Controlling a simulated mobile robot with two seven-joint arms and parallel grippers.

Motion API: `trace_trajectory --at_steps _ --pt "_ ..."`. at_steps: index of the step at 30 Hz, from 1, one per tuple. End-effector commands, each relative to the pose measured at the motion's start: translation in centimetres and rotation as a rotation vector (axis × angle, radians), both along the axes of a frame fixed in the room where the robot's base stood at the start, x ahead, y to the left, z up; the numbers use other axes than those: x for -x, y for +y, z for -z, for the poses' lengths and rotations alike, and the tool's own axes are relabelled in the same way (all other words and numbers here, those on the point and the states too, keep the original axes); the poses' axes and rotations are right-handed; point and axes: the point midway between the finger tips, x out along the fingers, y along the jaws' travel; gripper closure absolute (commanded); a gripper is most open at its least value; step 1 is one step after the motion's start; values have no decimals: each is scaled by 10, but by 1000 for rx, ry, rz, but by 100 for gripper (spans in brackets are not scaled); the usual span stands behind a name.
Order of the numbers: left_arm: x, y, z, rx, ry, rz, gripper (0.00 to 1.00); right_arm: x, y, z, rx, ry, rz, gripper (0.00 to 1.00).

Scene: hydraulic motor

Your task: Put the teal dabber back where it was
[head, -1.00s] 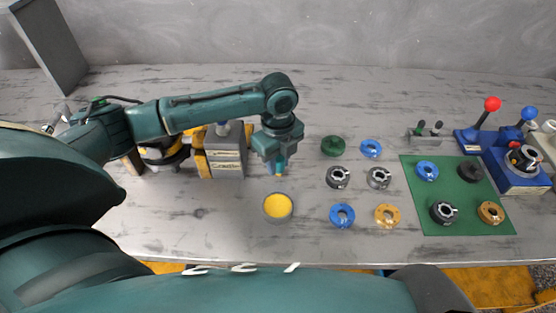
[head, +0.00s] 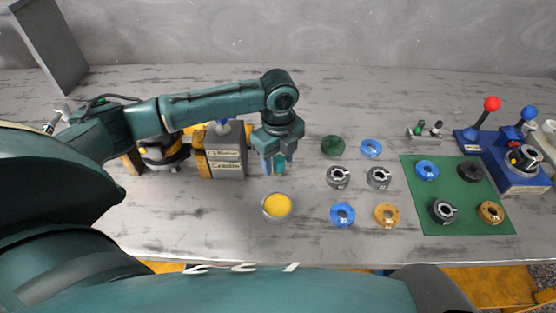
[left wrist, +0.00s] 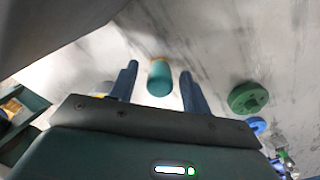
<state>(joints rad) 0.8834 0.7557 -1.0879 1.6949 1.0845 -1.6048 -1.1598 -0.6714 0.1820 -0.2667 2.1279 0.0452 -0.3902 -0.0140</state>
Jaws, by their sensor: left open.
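The teal dabber (left wrist: 160,78) stands on the table between the two spread fingers of my left gripper (left wrist: 158,82) in the left wrist view, with a gap on each side. In the head view the dabber (head: 279,168) shows just below the left gripper (head: 278,163), partly hidden by its fingers. The left gripper is open and points down. A round tin with yellow content (head: 277,206) stands in front of the dabber, apart from it. My right gripper is not in view.
Right of the gripper are a green ring (head: 332,146) and several blue, grey and orange rings. A green mat (head: 460,222) with more rings lies further right, near a blue fixture with a red-knobbed lever (head: 490,105). A grey block (head: 226,158) stands close left.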

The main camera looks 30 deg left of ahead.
Motion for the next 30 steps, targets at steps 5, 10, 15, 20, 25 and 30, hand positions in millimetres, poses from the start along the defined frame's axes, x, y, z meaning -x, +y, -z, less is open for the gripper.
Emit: trace_trajectory --at_steps 5,10,15,20,25,30 --pt "-1 0 -37 1 -6 0 52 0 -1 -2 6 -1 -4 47" --pt "-1 -1 -74 1 -6 0 52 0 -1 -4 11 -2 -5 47" --pt "-1 -1 -101 2 -4 0 52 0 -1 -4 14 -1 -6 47" --pt "0 -1 -112 1 -2 0 52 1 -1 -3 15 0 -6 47" --pt "0 -1 -114 0 0 0 52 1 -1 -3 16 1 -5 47" --pt "0 -1 -114 0 -1 0 52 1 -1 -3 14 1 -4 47"
